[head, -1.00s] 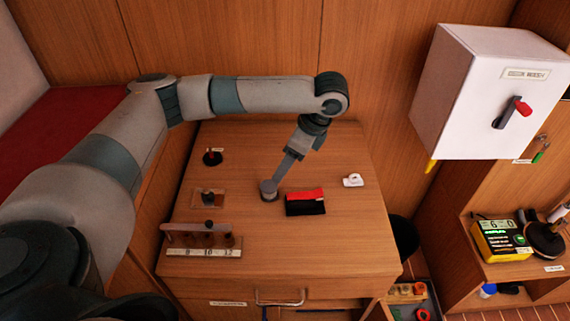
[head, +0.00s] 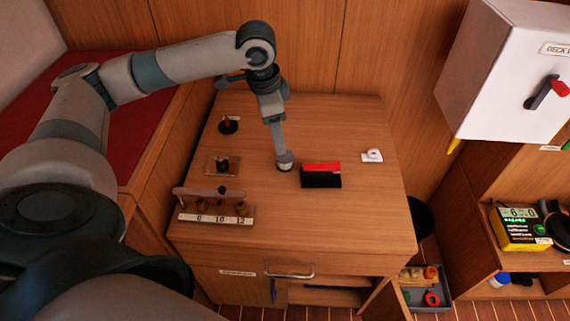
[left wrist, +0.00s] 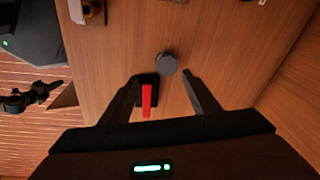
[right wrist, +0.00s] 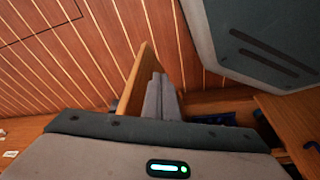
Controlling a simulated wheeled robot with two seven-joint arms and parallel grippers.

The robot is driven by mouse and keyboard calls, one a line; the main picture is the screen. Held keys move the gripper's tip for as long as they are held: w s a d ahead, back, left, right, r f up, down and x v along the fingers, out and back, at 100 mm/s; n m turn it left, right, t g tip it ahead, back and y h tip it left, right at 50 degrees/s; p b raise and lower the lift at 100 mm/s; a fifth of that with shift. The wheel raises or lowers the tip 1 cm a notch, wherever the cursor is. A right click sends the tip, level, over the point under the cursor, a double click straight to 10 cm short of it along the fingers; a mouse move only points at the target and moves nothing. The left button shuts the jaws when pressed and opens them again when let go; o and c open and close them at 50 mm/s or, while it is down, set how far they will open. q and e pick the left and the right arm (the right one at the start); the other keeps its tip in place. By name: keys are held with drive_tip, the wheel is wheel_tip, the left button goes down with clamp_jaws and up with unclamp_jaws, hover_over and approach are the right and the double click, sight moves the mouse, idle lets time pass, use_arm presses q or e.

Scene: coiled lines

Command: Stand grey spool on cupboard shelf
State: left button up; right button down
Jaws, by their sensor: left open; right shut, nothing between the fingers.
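The grey spool (head: 284,164) stands on the bench top, left of a red and black block (head: 321,170). My left gripper (head: 281,148) points down at it from above. In the left wrist view the spool's round grey top (left wrist: 166,63) lies just ahead of the open fingers (left wrist: 163,82), near the middle of the gap. Contact cannot be told. An open cupboard compartment with a shelf (head: 320,288) shows under the bench drawer, mostly hidden. My right gripper (right wrist: 163,80) is shut and empty beside the edge of a wooden panel (right wrist: 138,78); it is outside the head view.
A peg rack (head: 214,206), a small plate with a dark knob (head: 222,166), a red-topped post (head: 228,124) and a white item (head: 372,155) stand on the bench. A white wall box (head: 510,75), a yellow meter (head: 519,230) and a floor tray (head: 425,290) lie right.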

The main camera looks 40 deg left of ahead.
use_arm(q)
drive_tip(key=s+a+r+n+t+h+b, duration=0.1)
drive_tip(key=s+a+r+n+t, duration=0.1)
drive_tip(key=s+r+n, duration=0.1)
drive_tip(key=shift+a+r+n, duration=0.4)
drive_tip(key=shift+r+n, duration=0.2)
drive_tip(key=shift+r, duration=0.25)
use_arm(e)
wheel_tip(320, 180, up, 3)
drive_tip(key=shift+d+r, duration=0.1)
drive_tip(key=shift+d, duration=0.05)
use_arm(q)
drive_tip(key=shift+f, duration=0.15)
drive_tip(key=b, duration=0.1)
hover_over(283, 157)
drive_tip(key=s, duration=0.2)
drive_tip(key=f, duration=0.7)
drive_tip(key=a+f, duration=0.1)
drive_tip(key=f, duration=0.3)
use_arm(e)
drive_tip(key=v, duration=0.3)
drive_tip(key=shift+w, duration=0.15)
drive_tip(key=shift+w+r, duration=0.1)
drive_tip(key=shift+w, duration=0.05)
